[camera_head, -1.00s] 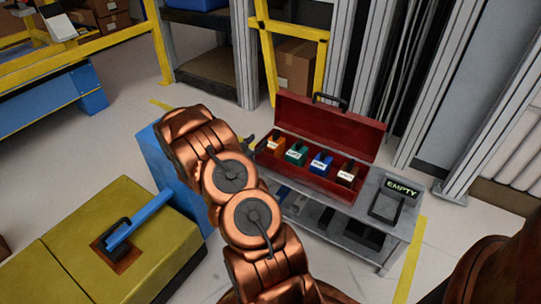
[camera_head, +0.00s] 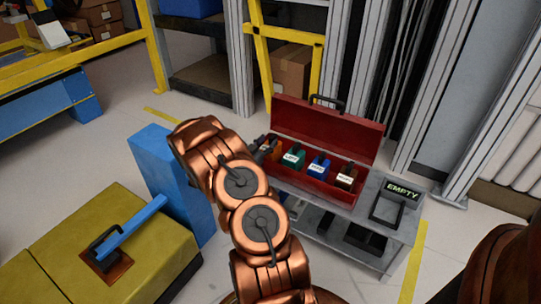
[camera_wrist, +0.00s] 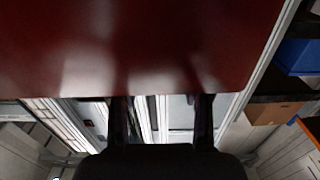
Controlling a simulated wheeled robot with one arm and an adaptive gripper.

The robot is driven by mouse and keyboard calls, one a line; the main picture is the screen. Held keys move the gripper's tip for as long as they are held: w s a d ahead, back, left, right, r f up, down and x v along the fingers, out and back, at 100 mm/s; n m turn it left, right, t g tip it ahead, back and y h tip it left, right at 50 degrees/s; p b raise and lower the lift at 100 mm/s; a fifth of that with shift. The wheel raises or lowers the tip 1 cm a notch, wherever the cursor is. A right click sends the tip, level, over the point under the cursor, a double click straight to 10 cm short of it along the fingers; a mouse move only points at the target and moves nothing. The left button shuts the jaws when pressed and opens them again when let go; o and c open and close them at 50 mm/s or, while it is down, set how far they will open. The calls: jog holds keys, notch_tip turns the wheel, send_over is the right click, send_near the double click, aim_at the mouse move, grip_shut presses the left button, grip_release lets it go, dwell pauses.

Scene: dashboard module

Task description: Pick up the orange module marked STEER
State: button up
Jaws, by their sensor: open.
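The orange module (camera_head: 274,149) sits at the left end of the row in the open red toolbox (camera_head: 328,128). My arm and gripper (camera_head: 262,148) partly cover it in the head view, and its label cannot be read. My gripper is at the toolbox's left end, close to the orange module; I cannot tell whether they touch. In the wrist view my gripper (camera_wrist: 160,118) shows two dark fingers spread apart with nothing seen between them. A dark red surface fills the top of that view, and no module is visible there.
A green module (camera_head: 293,158), a blue module (camera_head: 318,166) and a brown module (camera_head: 346,177) stand to the right of the orange one. The toolbox is on a grey cart (camera_head: 405,231) with an EMPTY sign (camera_head: 403,191). A yellow-topped box (camera_head: 150,245) is at the left.

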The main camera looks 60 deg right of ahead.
jog(key=shift+w+d+b, duration=0.1)
jog(key=shift+d+b, duration=0.3)
jog(key=shift+d, duration=0.95)
grip_shut()
